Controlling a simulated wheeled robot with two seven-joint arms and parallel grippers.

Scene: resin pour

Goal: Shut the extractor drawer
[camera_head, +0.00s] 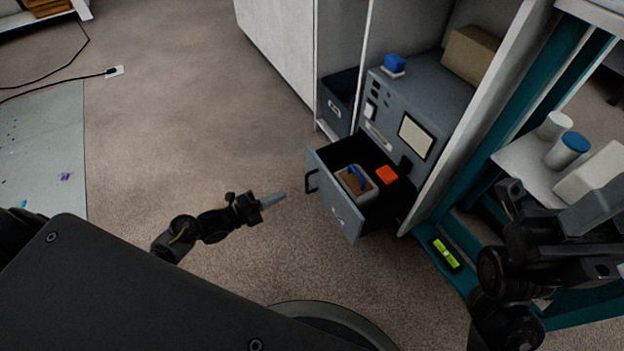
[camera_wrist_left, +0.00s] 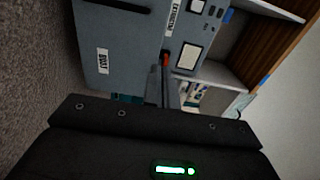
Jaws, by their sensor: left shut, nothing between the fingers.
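The grey extractor drawer (camera_head: 335,205) stands pulled out from under the grey extractor unit (camera_head: 440,90) in the head view. It holds a tan box with a blue handle (camera_head: 355,181) and an orange block (camera_head: 387,175). A dark handle (camera_head: 311,181) is on its front. My left gripper (camera_head: 281,196) is shut and empty, pointing at the drawer front from the left with a small gap. In the left wrist view its fingers (camera_wrist_left: 168,88) appear in front of the labelled drawer front (camera_wrist_left: 120,55). My right gripper (camera_head: 590,210) is at the right; its fingertips are unclear.
A teal-framed cart (camera_head: 455,215) with white and blue-topped containers (camera_head: 567,150) stands at the right. A green level (camera_head: 446,254) lies on its lower part. A blue item (camera_head: 394,64) and a cardboard box (camera_head: 471,53) sit on the extractor.

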